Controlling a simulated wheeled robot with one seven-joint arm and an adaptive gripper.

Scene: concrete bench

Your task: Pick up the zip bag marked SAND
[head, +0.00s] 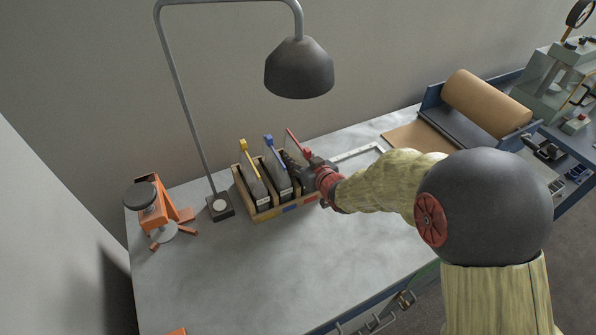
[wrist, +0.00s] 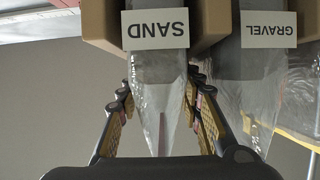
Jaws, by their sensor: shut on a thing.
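The zip bag marked SAND (wrist: 160,75) is clear plastic with grey contents and a white label, upside down in the wrist view. My gripper (wrist: 158,100) has one finger on each side of the bag's narrowing part and is shut on it. In the head view my gripper (head: 307,170) is at the right end of a wooden rack (head: 268,214). It hides most of the bag there, and a red strip (head: 296,141) sticks up beside it. I cannot tell whether the bag is clear of the rack.
A bag marked GRAVEL (wrist: 262,75) is close beside the SAND bag. Bags with a blue strip (head: 269,141) and a yellow strip (head: 245,146) stand in the rack. A lamp (head: 299,70) hangs above. An orange device (head: 168,215) stands left; the front bench is clear.

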